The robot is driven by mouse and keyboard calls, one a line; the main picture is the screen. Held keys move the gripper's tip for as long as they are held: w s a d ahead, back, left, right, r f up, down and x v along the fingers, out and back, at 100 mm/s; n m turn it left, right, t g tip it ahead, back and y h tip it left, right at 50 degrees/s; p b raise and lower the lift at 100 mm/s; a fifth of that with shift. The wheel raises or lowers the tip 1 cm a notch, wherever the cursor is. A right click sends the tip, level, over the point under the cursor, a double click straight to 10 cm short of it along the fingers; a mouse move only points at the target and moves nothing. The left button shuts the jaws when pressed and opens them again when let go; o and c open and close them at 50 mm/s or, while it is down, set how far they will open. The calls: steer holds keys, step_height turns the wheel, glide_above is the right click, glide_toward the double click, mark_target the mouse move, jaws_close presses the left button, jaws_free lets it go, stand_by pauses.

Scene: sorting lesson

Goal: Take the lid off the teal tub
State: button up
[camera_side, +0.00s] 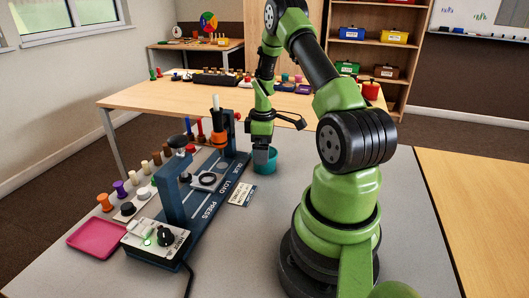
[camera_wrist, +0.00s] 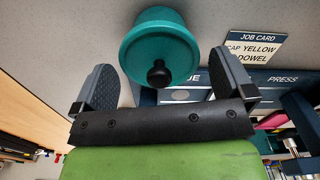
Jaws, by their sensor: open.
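The teal tub (camera_side: 270,166) stands on the grey table just beyond the tip of my gripper in the side view. In the wrist view the tub (camera_wrist: 162,13) is at the top centre, with its round teal lid (camera_wrist: 160,45) on it. A black knob (camera_wrist: 158,72) sticks up from the lid. My gripper (camera_side: 261,161) points down over the tub in the side view and hides part of it. In the wrist view my gripper (camera_wrist: 164,62) is open, its two dark fingers apart on either side of the knob, with nothing held.
A blue press station (camera_side: 203,190) with posts and rings stands left of the tub. The job card (camera_side: 242,194) lies near the tub. Several coloured pegs (camera_side: 122,188) line the far left, by a pink tray (camera_side: 98,238).

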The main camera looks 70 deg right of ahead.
steer(key=c, duration=0.8)
steer(key=shift+r, duration=0.1)
